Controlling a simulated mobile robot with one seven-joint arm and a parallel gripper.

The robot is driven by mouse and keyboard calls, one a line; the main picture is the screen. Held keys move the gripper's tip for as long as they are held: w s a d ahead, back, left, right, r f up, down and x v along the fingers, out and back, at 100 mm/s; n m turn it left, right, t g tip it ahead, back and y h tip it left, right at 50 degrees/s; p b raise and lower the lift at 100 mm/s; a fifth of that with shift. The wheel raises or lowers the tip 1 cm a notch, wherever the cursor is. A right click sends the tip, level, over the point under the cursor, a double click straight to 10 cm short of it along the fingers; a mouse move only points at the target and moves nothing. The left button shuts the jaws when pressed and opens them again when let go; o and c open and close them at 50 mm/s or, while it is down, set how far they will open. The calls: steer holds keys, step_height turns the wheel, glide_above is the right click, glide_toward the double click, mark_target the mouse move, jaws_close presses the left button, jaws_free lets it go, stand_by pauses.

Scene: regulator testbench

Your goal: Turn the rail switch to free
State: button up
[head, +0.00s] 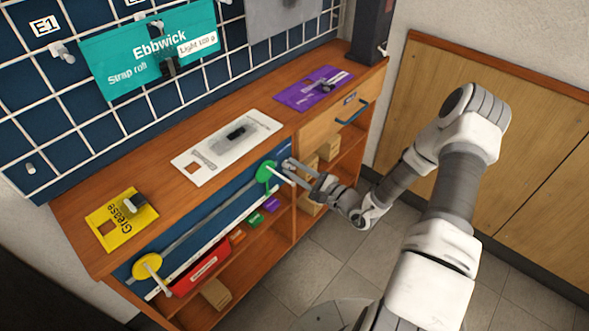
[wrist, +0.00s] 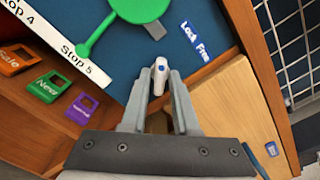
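The rail switch (wrist: 159,76) is a small white lever with a blue dot, on the blue panel in the wrist view. A blue label (wrist: 195,40) beside it reads "Lock" and "Free". My gripper (wrist: 162,80) has its fingers closed in on both sides of the switch and appears shut on it; any thin gap is too small to tell. In the head view my gripper (head: 286,163) is at the right end of the blue rail panel (head: 215,222), beside the green disc. The switch itself is hidden there.
A green disc with an arm (wrist: 138,8) sits close to the switch, by a white strip marked "Stop 4" and "Stop 5" (wrist: 70,48). A yellow disc (head: 146,266) is at the rail's left end. Cards lie on the bench top (head: 180,192). A drawer (head: 335,116) is at the right.

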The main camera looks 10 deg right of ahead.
jaws_close()
steer(key=shift+r, duration=0.1)
steer(key=m+p, duration=0.3)
steer(key=m, duration=0.1)
steer(key=m+p, duration=0.3)
steer(key=m, duration=0.1)
steer(key=shift+m, duration=0.3)
steer(key=m+p, duration=0.2)
steer(key=m, duration=0.2)
steer(key=shift+s, duration=0.1)
steer(key=shift+m+p, duration=0.8)
steer(key=shift+m, duration=1.9)
steer(key=shift+o, duration=1.9)
jaws_free()
